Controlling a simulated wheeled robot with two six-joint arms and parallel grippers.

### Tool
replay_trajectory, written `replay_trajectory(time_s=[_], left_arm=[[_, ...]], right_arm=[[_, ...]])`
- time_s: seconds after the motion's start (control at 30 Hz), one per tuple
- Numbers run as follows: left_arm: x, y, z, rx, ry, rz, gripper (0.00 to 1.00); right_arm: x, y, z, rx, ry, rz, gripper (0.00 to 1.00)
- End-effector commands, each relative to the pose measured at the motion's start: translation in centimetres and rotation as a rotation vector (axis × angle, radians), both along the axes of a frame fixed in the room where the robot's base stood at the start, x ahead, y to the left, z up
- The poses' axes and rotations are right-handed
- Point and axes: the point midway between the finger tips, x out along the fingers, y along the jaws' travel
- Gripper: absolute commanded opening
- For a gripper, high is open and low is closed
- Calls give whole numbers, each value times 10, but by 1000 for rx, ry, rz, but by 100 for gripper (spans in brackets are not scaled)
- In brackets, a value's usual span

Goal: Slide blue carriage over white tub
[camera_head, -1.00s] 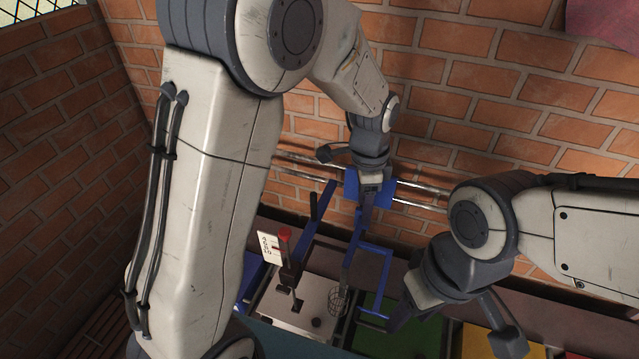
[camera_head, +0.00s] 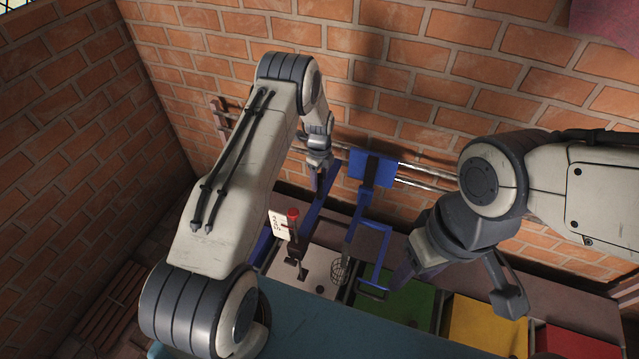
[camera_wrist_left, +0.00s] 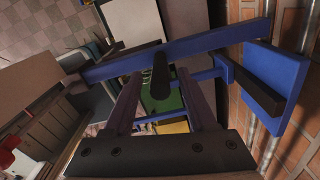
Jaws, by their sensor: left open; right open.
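The blue carriage (camera_head: 372,169) rides on the metal rails along the brick wall, and its blue frame hangs down in front. The frame's lower end is over the border of the white and green tubs, mostly on the green side. The white tub (camera_head: 322,268) is below and left of the carriage. My left gripper (camera_head: 319,186) is open, to the left of the carriage plate. In the left wrist view, a blue bar (camera_wrist_left: 180,47) and a black peg (camera_wrist_left: 160,76) lie ahead of its spread fingers (camera_wrist_left: 160,100). My right gripper (camera_head: 402,272) is open, right of the carriage frame.
A green tub (camera_head: 405,300), a yellow tub (camera_head: 482,328) and a red tub (camera_head: 575,343) continue to the right. A red-knobbed lever (camera_head: 293,215) with a white card stands by the white tub. A wire cage (camera_head: 340,268) hangs near its right side.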

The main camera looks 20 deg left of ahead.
Motion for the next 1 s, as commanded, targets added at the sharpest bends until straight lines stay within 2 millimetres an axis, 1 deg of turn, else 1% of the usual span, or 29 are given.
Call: replay_trajectory(time_s=[0.03,0.1,0.23,0.37,0.6,0.67,0.7,0.73,0.77,1.0], left_arm=[[-1,0,-8,0,3,0,57],[-1,0,-18,0,1,0,57],[0,0,-31,0,1,0,57],[0,0,-36,0,-1,1,57],[0,0,-37,0,-1,1,57],[0,0,-37,0,-1,1,34],[0,0,-37,0,-1,1,19],[0,0,-37,0,-1,1,7],[0,0,-37,0,-1,1,0],[0,0,-37,0,-1,1,0]], right_arm=[[0,0,4,0,0,0,50],[0,0,5,0,0,0,50],[0,0,7,0,0,0,50],[0,0,8,0,0,0,50],[0,0,7,0,0,0,50],[0,0,7,0,0,0,50],[0,0,7,0,0,0,50],[0,0,7,0,0,0,50],[0,0,7,0,0,0,50],[0,0,7,0,0,0,50]])
